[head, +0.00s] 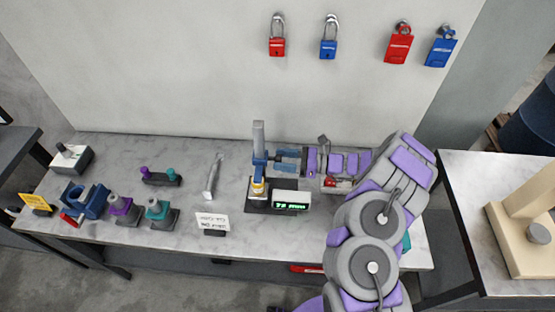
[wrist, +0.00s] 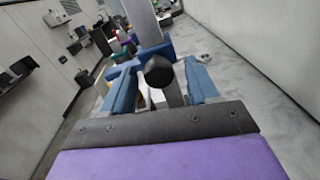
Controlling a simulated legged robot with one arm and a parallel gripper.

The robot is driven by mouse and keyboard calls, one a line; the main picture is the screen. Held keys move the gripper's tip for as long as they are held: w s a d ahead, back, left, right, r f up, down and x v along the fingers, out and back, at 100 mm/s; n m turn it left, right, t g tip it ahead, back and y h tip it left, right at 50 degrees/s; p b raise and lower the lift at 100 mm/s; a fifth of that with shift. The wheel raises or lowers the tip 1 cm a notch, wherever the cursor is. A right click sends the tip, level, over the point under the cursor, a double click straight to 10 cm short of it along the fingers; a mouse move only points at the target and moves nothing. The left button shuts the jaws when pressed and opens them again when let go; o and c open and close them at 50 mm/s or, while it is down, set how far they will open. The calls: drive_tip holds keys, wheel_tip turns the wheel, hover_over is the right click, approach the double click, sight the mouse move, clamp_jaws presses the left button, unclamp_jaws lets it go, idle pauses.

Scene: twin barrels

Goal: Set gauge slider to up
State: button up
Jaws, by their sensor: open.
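The gauge has an upright grey post (head: 258,132) on a dark base, with a green-lit display (head: 291,201) at its front right. Its blue slider (head: 259,160) sits partway down the post, above a yellow part (head: 258,187). My gripper (head: 284,160) reaches in from the right at slider height. In the wrist view my gripper (wrist: 163,86) is open, with a blue finger on each side of a round black knob (wrist: 159,71). The knob is in front of the blue slider (wrist: 155,50) and the grey post (wrist: 142,20). Contact with the fingers cannot be told.
A small white sign (head: 212,222) stands left of the gauge. A grey lever (head: 213,176), purple and teal knobs, and a blue vise (head: 85,199) are farther left. Padlocks (head: 277,38) hang on the wall. My arm covers the table's right end.

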drive_tip(key=shift+a, duration=0.6)
drive_tip(key=shift+a, duration=0.1)
drive_tip(key=shift+a, duration=0.1)
drive_tip(key=shift+c, duration=0.6)
clamp_jaws()
